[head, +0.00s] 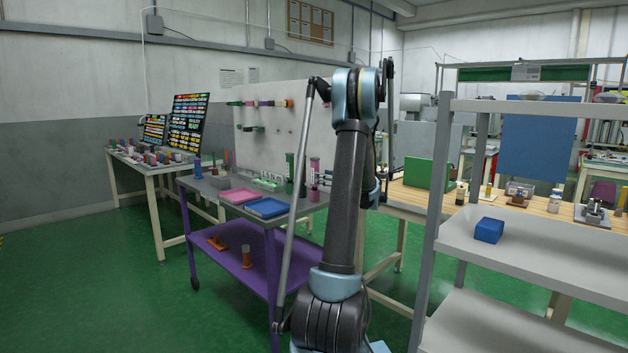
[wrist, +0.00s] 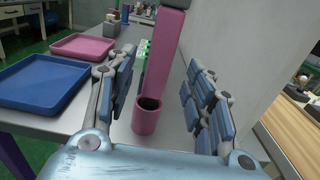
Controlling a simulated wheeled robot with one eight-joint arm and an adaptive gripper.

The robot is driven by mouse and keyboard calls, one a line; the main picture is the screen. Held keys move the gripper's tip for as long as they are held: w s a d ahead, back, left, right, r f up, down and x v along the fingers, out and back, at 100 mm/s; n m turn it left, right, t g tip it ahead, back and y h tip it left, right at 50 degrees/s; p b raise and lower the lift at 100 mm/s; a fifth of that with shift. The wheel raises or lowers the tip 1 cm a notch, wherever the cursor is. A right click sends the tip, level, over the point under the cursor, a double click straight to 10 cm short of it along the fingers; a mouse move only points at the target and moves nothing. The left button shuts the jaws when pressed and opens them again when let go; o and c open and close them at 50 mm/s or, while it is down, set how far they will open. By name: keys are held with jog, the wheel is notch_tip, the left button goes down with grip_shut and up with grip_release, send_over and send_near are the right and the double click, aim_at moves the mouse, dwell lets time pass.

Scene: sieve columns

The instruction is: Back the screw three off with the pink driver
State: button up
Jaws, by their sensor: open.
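The pink driver (wrist: 163,60) stands upright in a pink cup-like holder (wrist: 146,120) in the wrist view. The driver also shows in the head view (head: 315,164) at the right end of the grey cart top. My gripper (wrist: 160,78) is open, with one finger on each side of the driver. I cannot tell whether either finger touches it. In the head view my gripper is small and partly hidden by my arm. A green strip with small pale parts (head: 262,183) lies on the cart top. I cannot make out which part is screw three.
A pink tray (head: 239,196) and a blue tray (head: 267,208) lie on the cart top. A green driver-like tool (head: 290,170) stands left of the pink one. A grey shelf (head: 530,255) with a blue box (head: 489,230) stands at right. Green floor is clear at left.

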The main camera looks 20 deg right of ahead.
jog(key=shift+x, duration=3.15)
jog(key=shift+f, duration=0.1)
jog(key=shift+s, duration=0.1)
jog(key=shift+c, duration=0.3)
grip_shut()
